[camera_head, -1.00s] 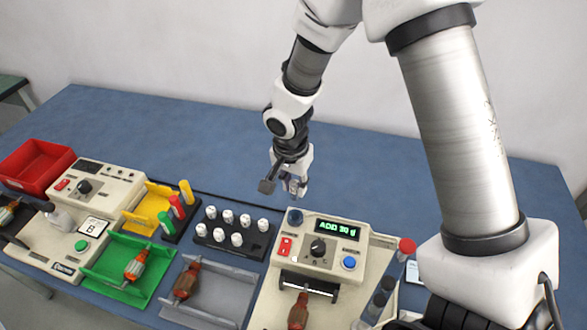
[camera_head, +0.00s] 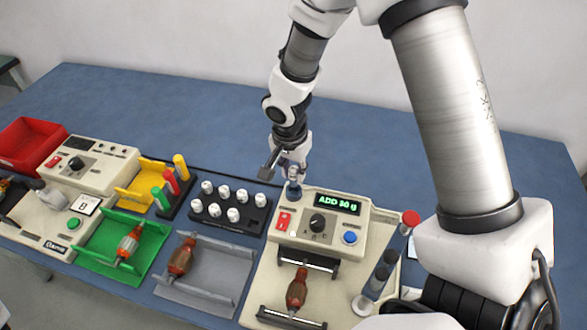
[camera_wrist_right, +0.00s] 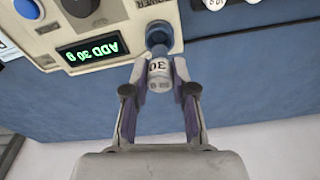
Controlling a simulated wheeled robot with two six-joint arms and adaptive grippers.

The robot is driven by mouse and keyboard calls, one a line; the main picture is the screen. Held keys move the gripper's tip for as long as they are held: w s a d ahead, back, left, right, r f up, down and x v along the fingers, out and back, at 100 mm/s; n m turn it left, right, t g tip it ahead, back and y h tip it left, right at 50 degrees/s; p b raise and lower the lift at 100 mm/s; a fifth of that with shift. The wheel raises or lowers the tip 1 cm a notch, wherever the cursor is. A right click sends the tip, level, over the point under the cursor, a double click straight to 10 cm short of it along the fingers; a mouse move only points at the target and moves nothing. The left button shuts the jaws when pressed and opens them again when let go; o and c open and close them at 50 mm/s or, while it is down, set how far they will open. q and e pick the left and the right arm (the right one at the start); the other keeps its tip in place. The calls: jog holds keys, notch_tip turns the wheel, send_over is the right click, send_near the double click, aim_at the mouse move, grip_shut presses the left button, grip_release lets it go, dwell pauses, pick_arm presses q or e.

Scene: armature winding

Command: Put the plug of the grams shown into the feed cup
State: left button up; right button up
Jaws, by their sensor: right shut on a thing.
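The display (camera_head: 338,203) on the beige machine reads "ADD 30 g", and it also shows upside down in the right wrist view (camera_wrist_right: 93,49). My right gripper (camera_head: 294,172) is shut on a white plug marked 30 (camera_wrist_right: 159,72). The plug is right at the dark blue feed cup (camera_head: 293,190), at the machine's back left corner. In the right wrist view the plug's far end overlaps the cup mouth (camera_wrist_right: 158,36); I cannot tell how deep it sits.
A black rack (camera_head: 228,214) with several white plugs stands left of the machine. An armature (camera_head: 297,288) lies at the machine's front. A grey tray (camera_head: 210,275), a green tray (camera_head: 95,262) and a red bin (camera_head: 30,145) are farther left. The blue table behind is clear.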

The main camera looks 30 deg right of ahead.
jog(key=shift+b, duration=0.35)
dwell(0.4)
jog(key=shift+f+b, duration=1.9)
jog(key=shift+b, duration=0.2)
dwell(1.7)
jog(key=o, duration=1)
jog(key=shift+c, duration=0.2)
notch_tip(320, 180, up, 12)
jog(key=a, duration=0.1)
jog(key=shift+s+a, duration=0.15)
jog(key=shift+s, duration=0.25)
